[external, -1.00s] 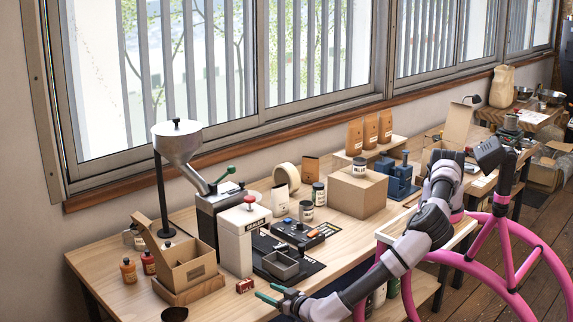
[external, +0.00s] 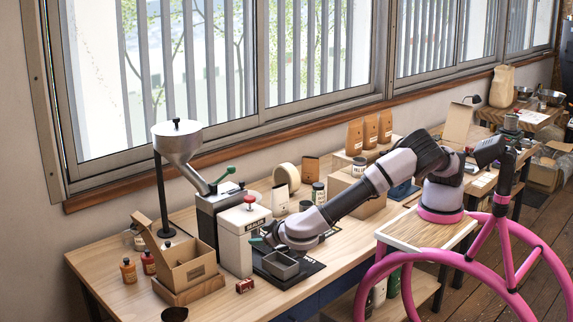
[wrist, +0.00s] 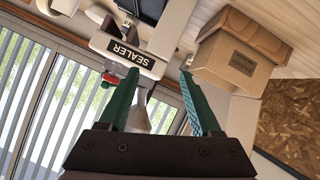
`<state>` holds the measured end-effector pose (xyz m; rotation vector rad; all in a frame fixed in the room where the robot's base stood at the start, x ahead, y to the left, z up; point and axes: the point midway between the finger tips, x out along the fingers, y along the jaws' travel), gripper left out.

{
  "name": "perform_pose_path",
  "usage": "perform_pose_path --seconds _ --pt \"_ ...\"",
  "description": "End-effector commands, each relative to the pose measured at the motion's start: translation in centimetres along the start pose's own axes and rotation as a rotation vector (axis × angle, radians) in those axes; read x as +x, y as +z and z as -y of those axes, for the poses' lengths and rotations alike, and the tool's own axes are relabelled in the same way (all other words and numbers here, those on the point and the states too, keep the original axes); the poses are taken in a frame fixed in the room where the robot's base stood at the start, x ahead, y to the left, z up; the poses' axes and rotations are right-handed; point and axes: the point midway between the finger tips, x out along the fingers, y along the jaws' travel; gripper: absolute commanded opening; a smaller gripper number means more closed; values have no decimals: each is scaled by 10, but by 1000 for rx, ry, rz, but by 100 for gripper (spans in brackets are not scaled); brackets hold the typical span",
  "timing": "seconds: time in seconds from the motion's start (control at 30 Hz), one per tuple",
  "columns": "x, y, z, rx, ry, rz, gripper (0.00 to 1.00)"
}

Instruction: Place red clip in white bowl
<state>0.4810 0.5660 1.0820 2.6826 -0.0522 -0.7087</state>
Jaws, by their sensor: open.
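A small red item with a pale mark (external: 245,285) lies on the bench in front of the sealer; it may be the red clip, but it is too small to tell. My gripper (external: 262,240) is beside the sealer's right side, above the dark mat, partly hidden by my own wrist. In the wrist view its green fingers (wrist: 159,75) are apart with nothing held between them. The red item is not visible between them.
The white sealer (external: 235,245) stands close left of my gripper. A grey open box (external: 280,265) sits on the mat below it. A cardboard box (external: 187,268) is at the left, and a larger box (external: 343,194) is behind my arm.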

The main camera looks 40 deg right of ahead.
Motion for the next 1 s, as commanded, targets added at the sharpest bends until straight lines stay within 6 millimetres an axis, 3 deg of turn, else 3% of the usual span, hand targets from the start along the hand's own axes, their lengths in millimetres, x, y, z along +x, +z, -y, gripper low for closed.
perform_pose_path --seconds 0.03,0.2,0.4,0.7,1.0 --pt "16 6 -4 -43 -3 63 65" --pt "58 33 -11 -265 -100 309 65" --pt "72 40 -17 -528 -401 541 65" --pt "43 -17 -29 -765 -884 508 65" --pt "14 -75 -49 -874 -1129 324 65"
